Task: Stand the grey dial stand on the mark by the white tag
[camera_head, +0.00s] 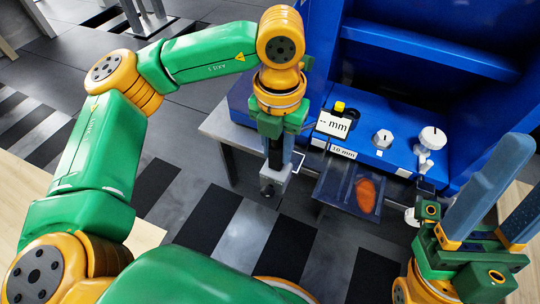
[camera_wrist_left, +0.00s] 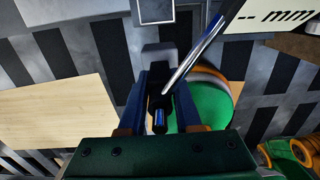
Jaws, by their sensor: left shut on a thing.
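My left gripper (camera_head: 275,150) points down in front of the blue machine's ledge and is shut on the grey dial stand. The stand's grey block (camera_head: 275,178) hangs below the fingers, clear of the floor. In the left wrist view, the left gripper (camera_wrist_left: 166,85) has a dark post between its fingers, and a shiny rod (camera_wrist_left: 195,55) slants up right toward a "-- mm" panel (camera_wrist_left: 268,17). That panel also shows in the head view (camera_head: 333,125). A white "10 mm" tag (camera_head: 343,152) is on the ledge front. I cannot make out the mark. My right gripper (camera_head: 518,175) is open and empty at lower right.
A dark tray (camera_head: 335,190) with an orange oval piece (camera_head: 366,194) sits below the tag. A grey bench (camera_head: 220,125) is behind the left gripper. Striped floor lies below.

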